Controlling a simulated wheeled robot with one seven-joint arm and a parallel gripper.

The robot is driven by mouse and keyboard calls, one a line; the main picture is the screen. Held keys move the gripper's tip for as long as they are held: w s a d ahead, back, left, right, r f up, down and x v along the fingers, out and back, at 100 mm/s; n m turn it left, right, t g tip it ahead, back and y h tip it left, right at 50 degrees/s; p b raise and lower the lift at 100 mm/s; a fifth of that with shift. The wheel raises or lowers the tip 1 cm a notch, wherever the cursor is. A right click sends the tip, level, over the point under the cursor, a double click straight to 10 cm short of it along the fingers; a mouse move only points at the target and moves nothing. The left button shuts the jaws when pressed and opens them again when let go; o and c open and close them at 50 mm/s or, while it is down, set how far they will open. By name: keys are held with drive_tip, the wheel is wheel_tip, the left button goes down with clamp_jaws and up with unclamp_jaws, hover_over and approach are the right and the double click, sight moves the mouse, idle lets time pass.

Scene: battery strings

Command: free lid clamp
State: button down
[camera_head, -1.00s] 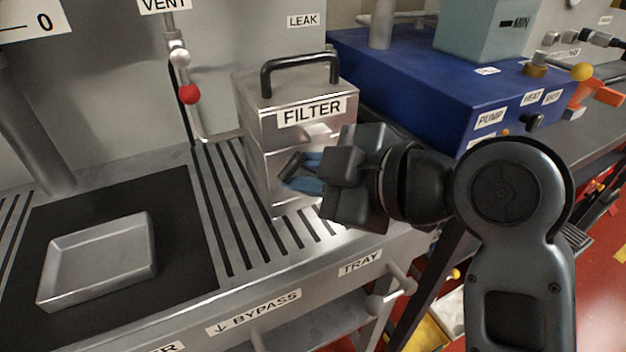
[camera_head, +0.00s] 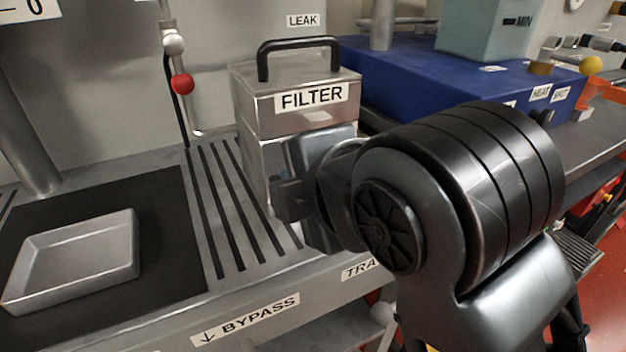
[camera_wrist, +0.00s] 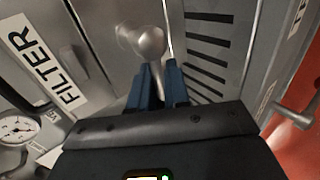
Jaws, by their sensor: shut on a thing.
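The metal box labelled FILTER (camera_head: 257,122) stands on the slatted counter, with a black handle on its lid. My gripper (camera_head: 286,190) is at the front of this box, below the label, and my arm covers part of it. In the wrist view, my gripper's blue fingers (camera_wrist: 159,86) are shut on the shiny metal clamp lever (camera_wrist: 151,43), whose rounded end shows just beyond the fingertips. The clamp is hidden behind my gripper in the head view. I cannot tell whether it is latched.
A shallow metal tray (camera_head: 75,258) lies on a dark mat at the left. A valve with a red ball (camera_head: 182,83) stands behind the slats. A blue block (camera_head: 405,80) is behind my arm at the right. A round gauge (camera_wrist: 18,130) shows in the wrist view.

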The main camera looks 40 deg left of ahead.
drive_tip(key=shift+f, duration=0.15)
idle(0.4)
drive_tip(key=c, duration=1.3)
unclamp_jaws()
drive_tip(key=shift+c, duration=0.2)
drive_tip(key=shift+d, duration=0.1)
drive_tip(key=p+v, duration=0.1)
drive_tip(key=v, duration=0.6)
drive_tip(key=shift+s+d+r, duration=0.2)
drive_tip(key=shift+r, duration=0.05)
drive_tip(key=shift+f, duration=0.1)
